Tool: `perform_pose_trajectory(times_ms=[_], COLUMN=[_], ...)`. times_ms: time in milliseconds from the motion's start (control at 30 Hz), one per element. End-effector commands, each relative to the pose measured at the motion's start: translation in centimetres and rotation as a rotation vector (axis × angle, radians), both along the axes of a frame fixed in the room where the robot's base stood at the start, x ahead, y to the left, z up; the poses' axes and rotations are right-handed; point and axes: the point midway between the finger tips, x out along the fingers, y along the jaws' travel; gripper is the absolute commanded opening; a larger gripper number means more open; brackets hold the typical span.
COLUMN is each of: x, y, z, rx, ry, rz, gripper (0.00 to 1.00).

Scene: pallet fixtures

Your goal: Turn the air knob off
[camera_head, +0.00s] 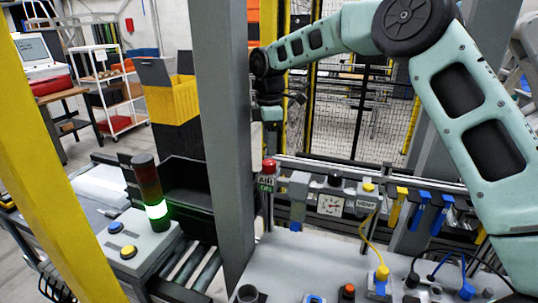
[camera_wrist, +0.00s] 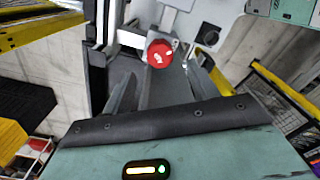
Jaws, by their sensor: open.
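The air knob (camera_head: 269,166) is a red round knob on a grey fitting, above a small sign (camera_head: 266,184) reading AIR ON. It stands just right of the grey post. In the wrist view the red knob (camera_wrist: 160,53) shows white marks on its face and lies ahead of the fingertips, between their lines. My gripper (camera_head: 273,138) hangs above the knob, partly hidden by the post. I see no contact with the knob.
The grey post (camera_head: 225,130) stands close left of the knob. A signal tower (camera_head: 150,190) glows green at left. Wire fencing stands behind.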

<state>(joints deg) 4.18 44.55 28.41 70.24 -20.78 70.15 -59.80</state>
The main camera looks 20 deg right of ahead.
Motion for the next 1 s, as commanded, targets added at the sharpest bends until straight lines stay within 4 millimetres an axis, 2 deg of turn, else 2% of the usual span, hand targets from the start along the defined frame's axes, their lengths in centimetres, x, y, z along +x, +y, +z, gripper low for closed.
perform_pose_trajectory(times_ms=[133, 300, 500, 767, 900, 933, 1000], x=[-0.1, -0.1, 0.0, 0.0, 0.0, 0.0, 0.0], y=[0.0, 0.0, 0.0, 0.0, 0.0, 0.0, 0.0], z=[-2.7, -5.0, -6.3, -6.5, -6.4, -6.4, -6.4], rx=[-0.001, -0.002, 0.0, 0.0, 0.0, 0.0, 0.0], ry=[0.005, 0.003, 0.0, -0.001, -0.001, -0.001, -0.001], rz=[0.0, 0.0, -0.001, -0.001, -0.001, -0.001, -0.001], gripper=[0.59, 0.59, 0.59, 0.59, 0.2, 0.14, 0.14])
